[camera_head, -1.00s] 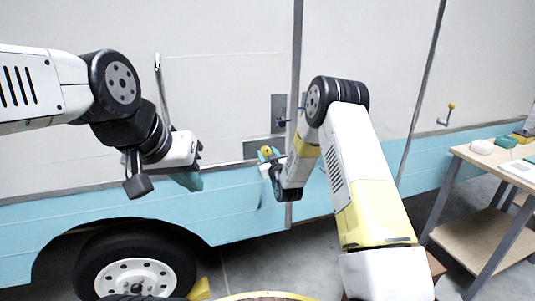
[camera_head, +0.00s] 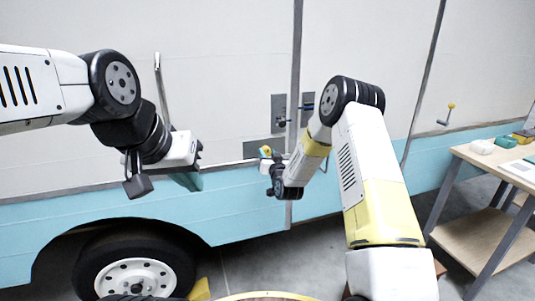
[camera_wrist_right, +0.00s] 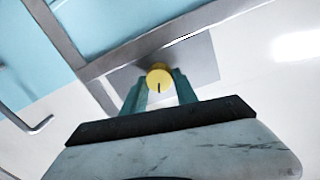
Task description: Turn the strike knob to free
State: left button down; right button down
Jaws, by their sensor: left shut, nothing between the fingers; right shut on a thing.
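The strike knob (camera_wrist_right: 159,76) is a round yellow knob with a short dark mark, mounted on a grey plate (camera_wrist_right: 203,62). In the right wrist view the mark points down the picture, towards my gripper. The teal fingers of my right gripper (camera_wrist_right: 160,90) are shut on the knob, one on each side. In the head view the knob (camera_head: 265,150) shows as a small yellow spot at the right gripper (camera_head: 268,157), mostly hidden. My left gripper (camera_head: 192,181) is shut and empty in front of the camper wall, well left of the knob.
The camper wall (camera_head: 225,90) is white above and teal below. Grey plates (camera_head: 278,110) and a vertical trim strip are above the knob. A workbench (camera_head: 475,156) stands at far right.

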jog(key=m, duration=0.6)
jog(key=shift+d, duration=0.15)
jog(key=m, duration=0.6)
jog(key=shift+d+f+g+y, duration=0.1)
jog(key=shift+g+y, duration=0.2)
jog(key=shift+y, duration=0.1)
jog(key=m, duration=0.6)
jog(key=shift+w+f, duration=0.1)
jog(key=m, duration=0.6)
jog(key=shift+f+y, duration=0.1)
jog(key=shift+y, duration=0.2)
jog(key=shift+m, duration=0.3)
jog(key=c, duration=0.9)
grip_release()
jog(key=shift+c, duration=0.2)
